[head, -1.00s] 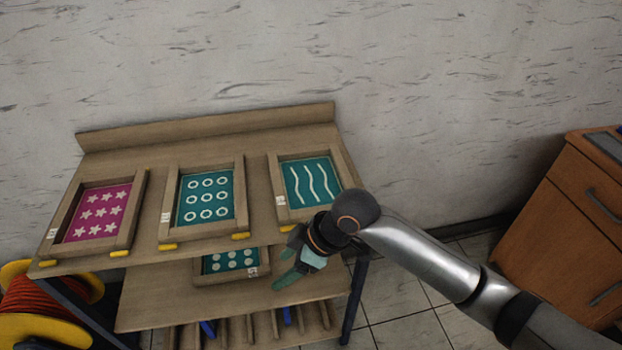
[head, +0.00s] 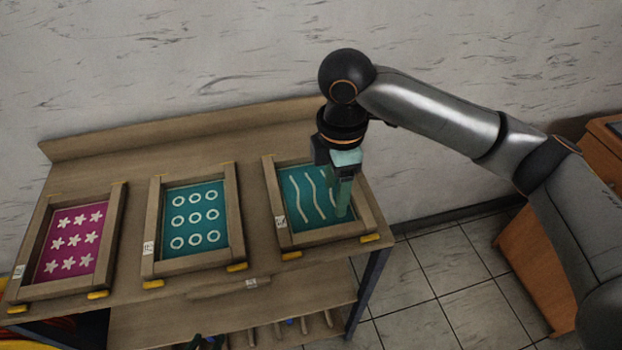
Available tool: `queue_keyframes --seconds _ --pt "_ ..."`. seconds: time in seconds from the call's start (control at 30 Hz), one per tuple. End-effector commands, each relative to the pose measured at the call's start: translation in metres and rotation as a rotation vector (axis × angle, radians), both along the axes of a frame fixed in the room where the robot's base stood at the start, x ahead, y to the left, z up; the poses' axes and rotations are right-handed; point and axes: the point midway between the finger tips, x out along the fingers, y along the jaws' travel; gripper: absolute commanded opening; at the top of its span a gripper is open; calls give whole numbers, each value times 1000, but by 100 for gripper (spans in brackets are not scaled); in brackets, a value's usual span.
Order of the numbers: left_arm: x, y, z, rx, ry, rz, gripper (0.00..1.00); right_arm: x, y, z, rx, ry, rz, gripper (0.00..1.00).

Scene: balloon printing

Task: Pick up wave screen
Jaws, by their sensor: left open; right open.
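The wave screen (head: 302,198) is a wooden frame with a teal panel and white wavy lines. It lies at the right end of the top shelf in the head view. My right gripper (head: 343,205) points down over the right part of this screen, its green fingers in front of the panel near the right frame bar. It is open, and I cannot tell whether it touches the frame. My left gripper (head: 207,343) shows only as dark tips at the bottom edge, open, well away from the screen.
A teal screen with circles (head: 194,215) lies left of the wave screen, and a magenta screen with stars (head: 73,240) further left. Yellow clips line the shelf (head: 258,240) front. A wooden cabinet (head: 540,265) stands at the right.

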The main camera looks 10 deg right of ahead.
Motion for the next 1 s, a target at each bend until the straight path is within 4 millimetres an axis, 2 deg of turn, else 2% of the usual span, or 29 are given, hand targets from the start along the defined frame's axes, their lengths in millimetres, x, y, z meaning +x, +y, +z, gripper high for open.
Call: queue_keyframes --seconds 0.3,0.57,0.8,1.0 --pt "-8 0 -6 0 18 0 50 -1 0 -56 -1 4 -1 66" --pt "-8 0 -5 1 17 0 50 -1 3 -76 0 3 0 66" --pt "-6 0 -3 1 14 0 50 -1 7 -111 -1 2 0 66" --pt "-5 0 -2 0 12 0 50 -1 7 -119 0 0 1 66"
